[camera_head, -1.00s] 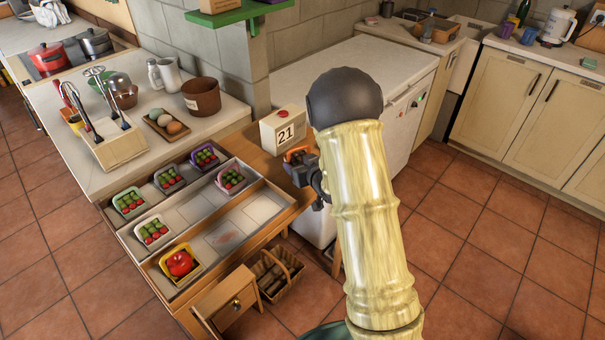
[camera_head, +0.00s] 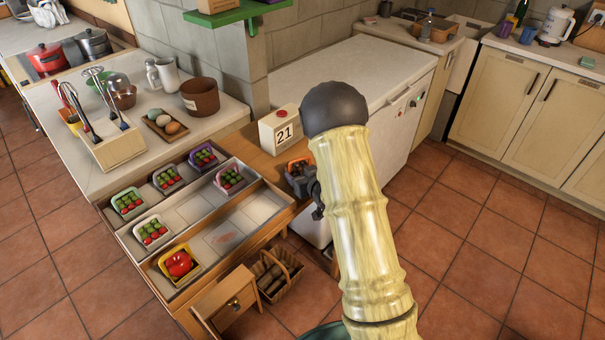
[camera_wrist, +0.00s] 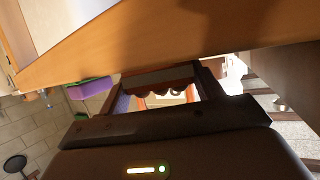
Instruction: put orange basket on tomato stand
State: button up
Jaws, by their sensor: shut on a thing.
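The orange basket (camera_head: 298,164) is at the right end of the wooden stand, in front of the calendar block. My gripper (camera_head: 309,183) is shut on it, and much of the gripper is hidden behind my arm. In the wrist view a strip of the orange basket (camera_wrist: 165,99) shows between the dark fingers. I cannot tell whether the basket touches the wood under it. The stepped wooden stand (camera_head: 262,213) holds several small baskets of red and green produce. A yellow basket (camera_head: 192,272) with a large red vegetable sits at its front left. Bare slots lie to its right.
A wicker basket (camera_head: 290,260) and an open wooden drawer (camera_head: 226,300) are below the stand's front. A utensil box (camera_head: 119,148) and a brown pot (camera_head: 201,96) stand on the counter behind.

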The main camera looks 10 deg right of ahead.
jog(key=o, duration=1)
jog(key=shift+r, duration=0.2)
jog(key=v, duration=1.2)
jog(key=shift+f+b, duration=0.15)
jog(key=shift+b, duration=0.3)
